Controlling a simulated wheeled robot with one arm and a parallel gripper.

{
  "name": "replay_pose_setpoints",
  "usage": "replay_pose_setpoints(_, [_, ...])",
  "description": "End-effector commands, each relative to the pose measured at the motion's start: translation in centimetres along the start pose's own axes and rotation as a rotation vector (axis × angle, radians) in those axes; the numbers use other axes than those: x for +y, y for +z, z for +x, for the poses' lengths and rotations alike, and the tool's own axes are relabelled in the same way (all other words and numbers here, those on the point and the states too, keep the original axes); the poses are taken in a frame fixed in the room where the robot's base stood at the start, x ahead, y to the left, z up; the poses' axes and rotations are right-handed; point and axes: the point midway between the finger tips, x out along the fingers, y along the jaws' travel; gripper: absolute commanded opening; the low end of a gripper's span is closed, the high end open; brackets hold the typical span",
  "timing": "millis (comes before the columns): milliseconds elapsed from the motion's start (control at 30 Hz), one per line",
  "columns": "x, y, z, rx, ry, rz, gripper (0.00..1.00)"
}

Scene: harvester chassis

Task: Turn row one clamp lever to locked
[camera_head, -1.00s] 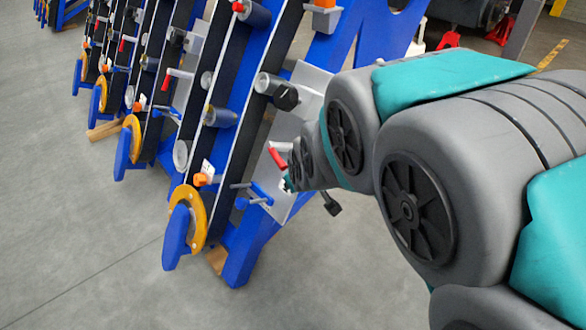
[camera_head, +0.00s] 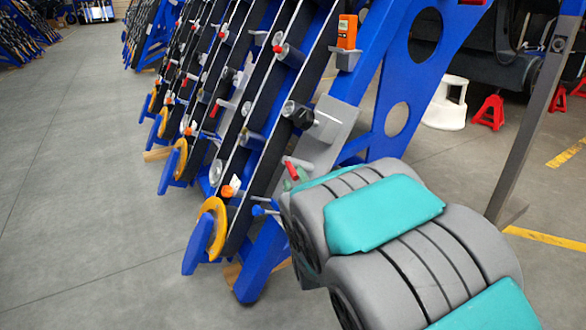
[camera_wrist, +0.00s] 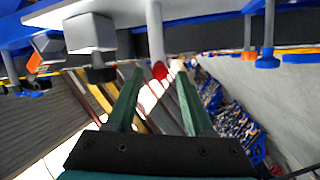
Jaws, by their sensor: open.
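The nearest row's clamp lever, a light grey bar with a red tip (camera_head: 292,172), sticks out from a grey plate on the blue frame in the head view. In the wrist view a pale bar with a red end (camera_wrist: 159,71) points down from the top, just beyond and between my fingertips. My gripper (camera_wrist: 160,80) is open, with its two green fingers apart and nothing visibly held. The fingers seem to be on either side of the red end, but I cannot tell if they touch it. In the head view my arm hides most of the gripper.
Next to the lever are a black knob (camera_head: 299,116), a blue handle (camera_head: 262,210) and a yellow ring (camera_head: 214,229). More slanted blue rows stand behind. A white stool (camera_head: 447,103) and red stands (camera_head: 488,112) are at the back right. The grey floor at left is clear.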

Motion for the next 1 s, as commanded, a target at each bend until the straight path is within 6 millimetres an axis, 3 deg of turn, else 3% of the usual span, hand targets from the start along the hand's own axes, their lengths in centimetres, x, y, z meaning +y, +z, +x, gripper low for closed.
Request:
replay_pose_setpoints(400, [0.4, -0.1, 2.3, -0.007, -0.003, 0.002, 0.52])
replay_pose_setpoints(733, [0.1, 0.1, 6.9, -0.002, 0.001, 0.002, 0.52])
replay_pose_setpoints(1000, [0.1, 0.1, 7.5, -0.003, 0.000, 0.002, 0.52])
